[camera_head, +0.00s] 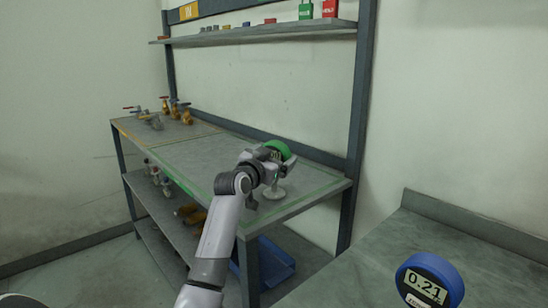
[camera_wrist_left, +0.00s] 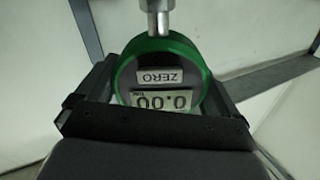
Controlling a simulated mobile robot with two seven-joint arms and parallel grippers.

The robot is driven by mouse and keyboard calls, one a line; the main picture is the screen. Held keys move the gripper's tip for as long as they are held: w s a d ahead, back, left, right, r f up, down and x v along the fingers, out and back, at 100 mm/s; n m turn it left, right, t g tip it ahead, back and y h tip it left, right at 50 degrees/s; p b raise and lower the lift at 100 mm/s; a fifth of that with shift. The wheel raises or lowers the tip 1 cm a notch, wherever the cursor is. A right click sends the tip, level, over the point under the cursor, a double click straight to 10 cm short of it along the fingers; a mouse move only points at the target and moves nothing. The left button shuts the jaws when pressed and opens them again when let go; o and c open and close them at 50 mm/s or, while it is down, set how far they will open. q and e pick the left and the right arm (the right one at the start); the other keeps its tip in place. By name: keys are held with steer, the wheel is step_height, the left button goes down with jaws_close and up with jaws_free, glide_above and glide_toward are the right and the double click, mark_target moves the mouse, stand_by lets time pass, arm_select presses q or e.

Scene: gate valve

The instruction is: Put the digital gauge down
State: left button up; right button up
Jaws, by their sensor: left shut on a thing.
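The green-rimmed digital gauge (camera_head: 279,148) is in my left gripper (camera_head: 272,160), above the right part of the workbench (camera_head: 190,155). In the left wrist view the gauge (camera_wrist_left: 160,45) sits between the two dark fingers of the gripper (camera_wrist_left: 158,100). Its face shows upside down, with a ZERO label and a display reading 0.00. Its metal stem points to the top of that view. My gripper hides part of the gauge in the head view. My right gripper is out of view.
A pale round-footed piece (camera_head: 274,192) shows just below the gripper at the bench. Several brass valves (camera_head: 172,107) stand at the bench's far left. A shelf (camera_head: 270,30) holds padlocks above. A blue gauge (camera_head: 429,281) reading 0.21 is at lower right. A blue bin (camera_head: 270,262) sits below.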

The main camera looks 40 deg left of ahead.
arm_select(q)
steer(key=shift+r, duration=0.15)
steer(key=o, duration=1)
steer(key=shift+f, duration=0.2)
steer(key=shift+c, duration=0.2)
steer(key=shift+r, duration=0.15)
steer(key=v, duration=1.2)
